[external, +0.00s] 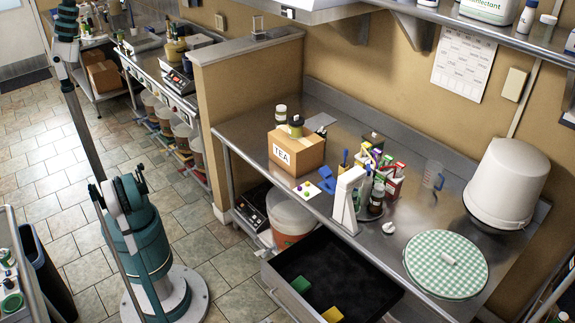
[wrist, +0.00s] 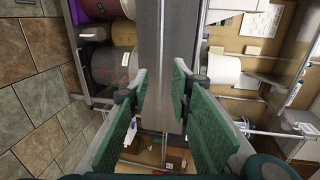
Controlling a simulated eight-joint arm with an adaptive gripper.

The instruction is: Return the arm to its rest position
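My gripper (wrist: 160,75) shows in the wrist view with its two green-padded fingers apart. I see nothing held between them; a grey metal strip and a brown patch of the scene show through the gap. In the external view my arm stands at the left on a round base (external: 165,300), over the tiled floor. Its teal column (external: 147,240) is upright, and a long thin link rises to a joint (external: 66,22) at the upper left. I cannot make out the fingers in the external view.
A steel counter (external: 400,255) at the right carries a TEA box (external: 297,152), a white bucket (external: 508,182), a green checked round cloth (external: 446,262) and several small items. An open black drawer (external: 335,275) juts towards my base. The tiled floor (external: 45,150) behind is clear.

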